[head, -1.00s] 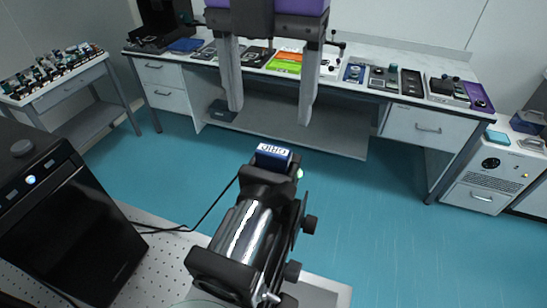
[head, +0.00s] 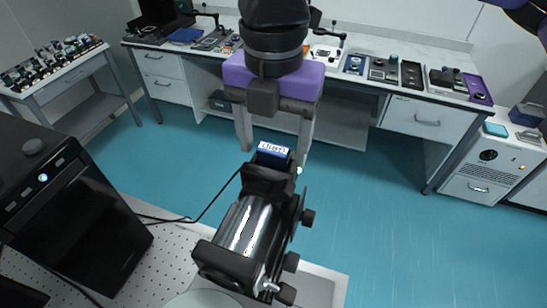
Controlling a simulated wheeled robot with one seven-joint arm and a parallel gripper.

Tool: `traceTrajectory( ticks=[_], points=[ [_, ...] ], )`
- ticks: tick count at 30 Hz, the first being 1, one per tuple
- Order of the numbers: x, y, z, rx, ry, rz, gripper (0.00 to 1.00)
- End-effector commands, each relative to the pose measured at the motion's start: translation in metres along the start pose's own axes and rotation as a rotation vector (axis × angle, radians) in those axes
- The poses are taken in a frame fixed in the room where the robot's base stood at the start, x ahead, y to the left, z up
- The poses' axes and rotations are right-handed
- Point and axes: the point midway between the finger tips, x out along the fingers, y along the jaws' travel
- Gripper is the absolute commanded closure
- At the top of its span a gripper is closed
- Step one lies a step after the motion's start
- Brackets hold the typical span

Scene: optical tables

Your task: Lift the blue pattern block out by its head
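The blue pattern block (head: 273,150) is small, with white lettering on its head. It sits upright in the top of a black mount on a device with a shiny metal cylinder (head: 245,228). Its lower part is hidden in the mount. My gripper (head: 273,148) has a purple body and two grey fingers pointing down. The fingers are spread wide, one on each side of the block's head in the picture. The gap looks empty, and I cannot tell from this view whether they are level with the block in depth.
Black knobs (head: 307,217) stick out on the device's right. A black box (head: 75,225) stands at left on the perforated table (head: 172,262), with a cable running to the device. A long bench (head: 420,88) with several instruments stands behind. Blue floor at right is clear.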

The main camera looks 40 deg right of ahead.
Motion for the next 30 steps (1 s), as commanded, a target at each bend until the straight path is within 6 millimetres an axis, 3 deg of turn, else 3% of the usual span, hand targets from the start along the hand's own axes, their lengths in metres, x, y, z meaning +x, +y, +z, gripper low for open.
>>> traceTrajectory(
  ticks=[1, 9, 20, 26, 30],
  points=[
    [0.0, 0.0, 0.0, 0.0, 0.0, 0.0, 0.43],
    [0.0, 0.0, 0.0, 0.0, 0.0, 0.0, 0.96],
    [-0.006, 0.0, 0.0, 0.0, -0.001, 0.001, 0.97],
    [-0.028, 0.0, 0.0, 0.001, -0.002, 0.002, 0.97],
    [-0.054, 0.0, 0.001, 0.002, -0.002, 0.001, 0.97]
  ],
)
